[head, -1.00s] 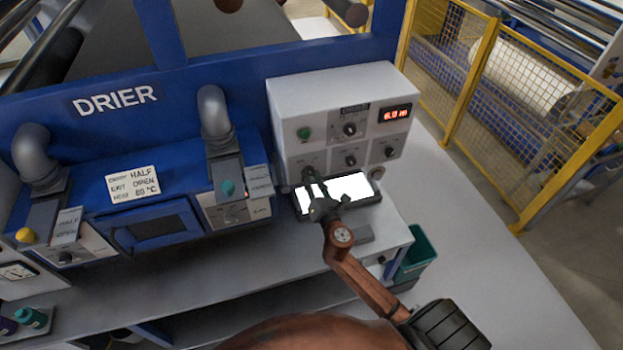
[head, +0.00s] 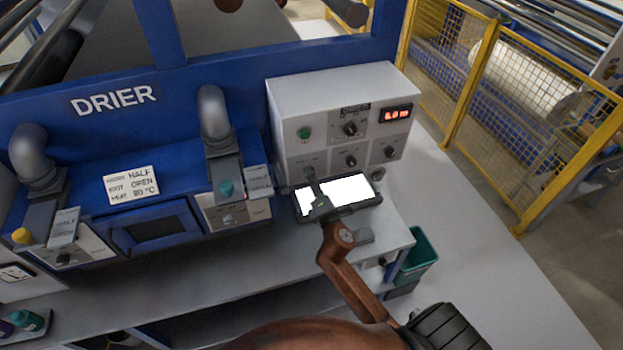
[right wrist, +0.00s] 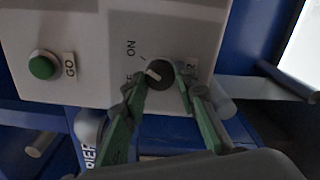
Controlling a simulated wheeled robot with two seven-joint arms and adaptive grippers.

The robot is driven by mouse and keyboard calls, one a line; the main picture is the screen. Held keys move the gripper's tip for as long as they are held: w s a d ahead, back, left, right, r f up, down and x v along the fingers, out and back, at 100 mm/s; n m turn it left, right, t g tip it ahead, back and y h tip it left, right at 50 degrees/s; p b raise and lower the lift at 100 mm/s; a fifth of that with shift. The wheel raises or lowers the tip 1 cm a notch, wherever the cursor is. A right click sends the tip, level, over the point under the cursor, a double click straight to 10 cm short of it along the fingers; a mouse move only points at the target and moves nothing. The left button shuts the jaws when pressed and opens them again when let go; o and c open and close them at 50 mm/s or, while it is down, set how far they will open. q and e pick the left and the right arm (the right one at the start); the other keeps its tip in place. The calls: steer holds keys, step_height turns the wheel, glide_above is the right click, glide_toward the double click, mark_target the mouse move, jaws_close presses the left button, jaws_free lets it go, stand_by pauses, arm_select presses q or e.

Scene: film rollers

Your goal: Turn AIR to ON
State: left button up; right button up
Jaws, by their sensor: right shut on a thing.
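A dark round knob (right wrist: 158,73) with a white pointer mark sits on the pale control panel in the right wrist view. An ON label (right wrist: 131,48) is printed beside it; another label below ON is partly covered by a finger. No AIR label can be read. My right gripper (right wrist: 161,80) has its green-grey fingers on both sides of the knob and is shut on it. In the head view, the right gripper (head: 313,186) is at the lower left of the control panel (head: 325,100) and hides the knob. My left gripper is not in view.
A green button (right wrist: 42,66) marked GO is beside the knob. Other knobs (head: 350,129) and a red display (head: 396,114) are on the panel. A bright white screen (head: 348,189) lies below the panel, under the gripper. The blue drier (head: 115,100) stands left.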

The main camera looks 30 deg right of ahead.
stand_by(0.5)
steer(key=o, duration=1.2)
steer(key=shift+c, duration=0.2)
steer(key=shift+s, duration=0.1)
steer(key=v, duration=1.1)
steer(key=shift+s+a, duration=0.2)
steer(key=shift+s, duration=0.2)
